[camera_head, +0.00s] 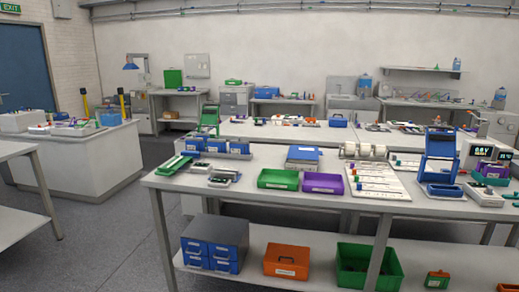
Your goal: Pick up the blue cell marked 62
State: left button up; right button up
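I cannot pick out a blue cell marked 62; markings this small are unreadable from here. Small coloured items stand along the white labelled board (372,184) on the near workbench (235,195), too small to identify. A row of blue units (214,145) stands at the back left of that bench. A blue stand (440,155) is at its right, beside a device with a lit display (484,151). Neither of my grippers is in view.
The lower shelf holds a blue-grey drawer unit (214,243), an orange case (287,260) and a green crate (369,267). Open floor (105,235) lies to the left.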

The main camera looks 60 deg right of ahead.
aim_at(212, 147)
jog(key=z, duration=1.7)
